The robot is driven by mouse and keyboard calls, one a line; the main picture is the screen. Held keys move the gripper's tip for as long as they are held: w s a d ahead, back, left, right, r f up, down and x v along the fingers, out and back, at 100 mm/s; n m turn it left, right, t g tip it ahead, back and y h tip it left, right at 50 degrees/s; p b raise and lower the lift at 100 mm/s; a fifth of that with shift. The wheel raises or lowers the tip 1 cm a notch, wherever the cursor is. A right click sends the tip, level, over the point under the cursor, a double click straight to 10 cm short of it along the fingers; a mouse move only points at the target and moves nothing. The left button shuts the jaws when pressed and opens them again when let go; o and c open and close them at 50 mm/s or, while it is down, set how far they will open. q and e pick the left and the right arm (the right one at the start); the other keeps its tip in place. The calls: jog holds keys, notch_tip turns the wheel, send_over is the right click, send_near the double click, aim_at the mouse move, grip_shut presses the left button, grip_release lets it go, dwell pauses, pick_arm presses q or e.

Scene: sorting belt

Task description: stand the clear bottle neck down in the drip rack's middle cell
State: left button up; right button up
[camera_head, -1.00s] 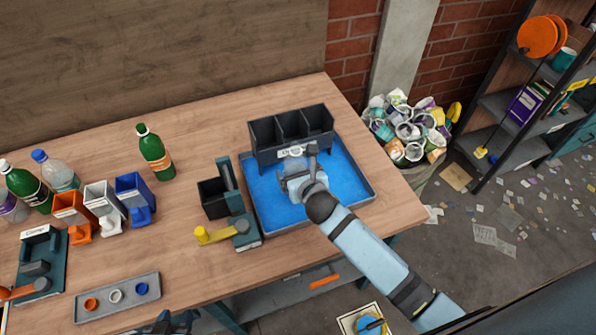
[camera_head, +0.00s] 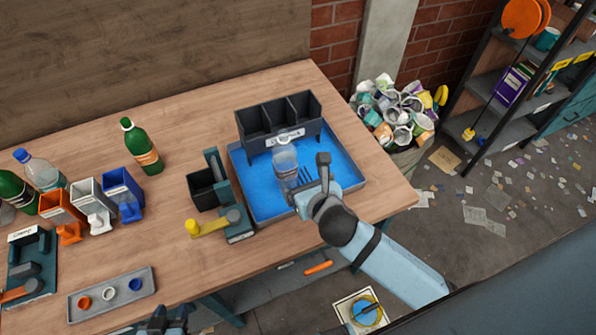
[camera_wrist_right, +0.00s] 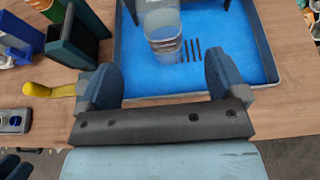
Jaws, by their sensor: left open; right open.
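The clear bottle (camera_head: 285,161) stands in the blue-floored tray, just in front of the drip rack. My right gripper (camera_head: 305,180) is open and empty, low in front of the bottle. In the right wrist view the bottle is beyond the fingertips (camera_wrist_right: 162,75), not between them. My left gripper (camera_head: 167,323) is at the bottom edge, open and partly cut off.
The tray's rim (camera_head: 350,190) surrounds the bottle and rack. A dark fixture with a yellow handle (camera_head: 207,226) stands left of the tray. A green bottle (camera_head: 142,147), coloured bins (camera_head: 122,192) and a capped clear bottle (camera_head: 43,172) are farther left.

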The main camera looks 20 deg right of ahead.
jog(key=s+d+f+m+g+y, duration=0.1)
jog(key=s+f+m, duration=0.5)
jog(key=m, duration=1)
jog(key=s+d+f+m+g+y, duration=0.1)
jog(key=s+f+m, duration=0.5)
jog(key=m, duration=1.1)
jog(key=shift+s+f+y, duration=0.4)
jog(key=shift+s+y, duration=0.1)
jog(key=shift+s, duration=0.4)
jog(key=shift+r+p, duration=0.6)
jog(key=shift+p, duration=0.05)
